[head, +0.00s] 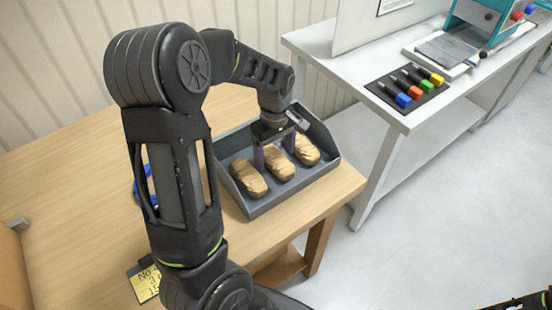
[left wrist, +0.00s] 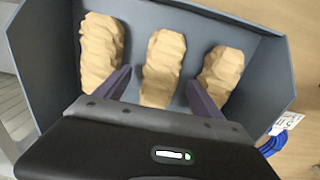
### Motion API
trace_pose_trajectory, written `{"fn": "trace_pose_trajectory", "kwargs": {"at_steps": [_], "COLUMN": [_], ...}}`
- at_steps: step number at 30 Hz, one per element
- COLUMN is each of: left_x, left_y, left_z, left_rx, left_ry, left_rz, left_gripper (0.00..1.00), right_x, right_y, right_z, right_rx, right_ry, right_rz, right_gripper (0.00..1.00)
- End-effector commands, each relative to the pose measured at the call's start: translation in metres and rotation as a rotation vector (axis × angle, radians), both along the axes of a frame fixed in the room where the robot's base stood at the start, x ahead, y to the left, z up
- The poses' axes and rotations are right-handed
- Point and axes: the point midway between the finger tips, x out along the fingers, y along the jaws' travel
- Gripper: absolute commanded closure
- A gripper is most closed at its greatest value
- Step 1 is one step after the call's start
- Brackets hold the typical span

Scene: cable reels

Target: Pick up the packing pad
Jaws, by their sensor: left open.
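Three tan, crumpled packing pads lie in a row in a grey open bin (head: 262,208) on the wooden table: a left pad (head: 249,179), a middle pad (head: 280,165) and a right pad (head: 307,150). My left gripper (head: 274,156) is open and points down into the bin above the middle pad. In the left wrist view its two fingers (left wrist: 160,80) stand on either side of the middle pad (left wrist: 162,65), with the other pads outside them. I cannot tell whether the fingers touch the pad. My right gripper is not in view.
The bin's raised walls surround the pads. A blue item (head: 140,185), partly hidden by my arm, and a yellow note (head: 146,284) lie on the wooden table (head: 60,190). A white bench (head: 330,50) at the right holds a dark mat (head: 405,101) with several colored-ended items.

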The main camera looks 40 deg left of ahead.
Motion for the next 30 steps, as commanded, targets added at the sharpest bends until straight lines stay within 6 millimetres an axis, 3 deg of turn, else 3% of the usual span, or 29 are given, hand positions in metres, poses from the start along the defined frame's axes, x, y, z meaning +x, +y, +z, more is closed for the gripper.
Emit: {"fn": "trace_pose_trajectory", "kwargs": {"at_steps": [6,23,30], "left_x": [0.000,0.000,0.000], "left_y": [0.000,0.000,0.000], "left_z": [-0.021,-0.021,-0.021], "left_rx": [0.001,0.000,0.000], "left_ry": [-0.001,-0.002,-0.002], "left_rz": [0.001,0.001,0.001], "left_gripper": [0.22,0.22,0.40], "right_x": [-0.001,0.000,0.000], "right_y": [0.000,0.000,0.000], "right_z": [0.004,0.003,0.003], "right_rx": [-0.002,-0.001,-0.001], "right_ry": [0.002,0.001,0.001], "right_rz": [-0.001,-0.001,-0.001], "right_gripper": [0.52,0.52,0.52]}}
